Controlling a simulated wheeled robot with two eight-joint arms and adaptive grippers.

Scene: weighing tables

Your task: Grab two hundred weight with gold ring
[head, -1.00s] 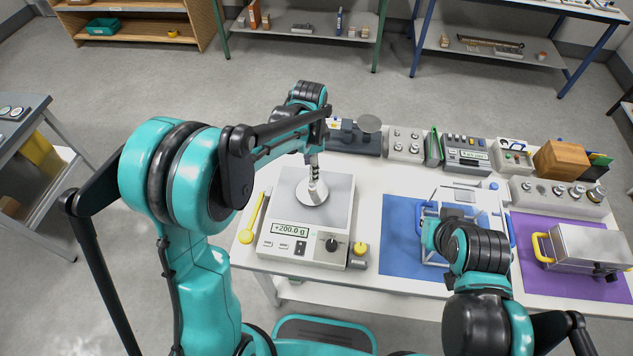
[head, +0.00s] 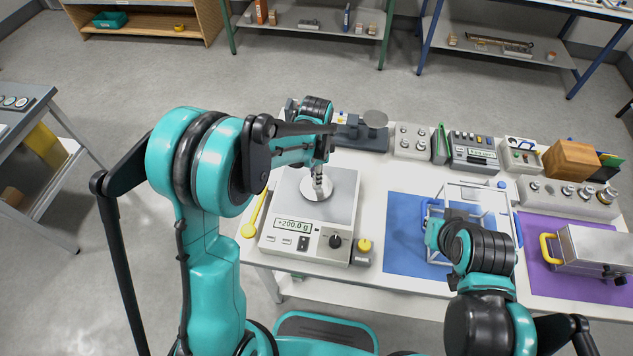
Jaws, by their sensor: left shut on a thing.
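A silvery weight (head: 320,187) stands upright at the round pan of the white balance (head: 346,190), whose display (head: 294,225) reads +200.0 g. My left gripper (head: 318,168) comes down over the weight from above and is shut on its upper part. The fingers and arm hide much of the weight, and I cannot make out a gold ring on it. My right gripper (head: 436,232) is over the blue mat (head: 403,262), at the clear frame with blue handles (head: 478,194). My arm hides its fingers.
A yellow spoon-like tool (head: 252,222) lies left of the balance. A small block with a yellow knob (head: 363,250) stands at its right front. Weight racks (head: 412,150), a second instrument (head: 470,157) and a wooden box (head: 570,160) line the back. A metal case (head: 592,250) sits on the purple mat.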

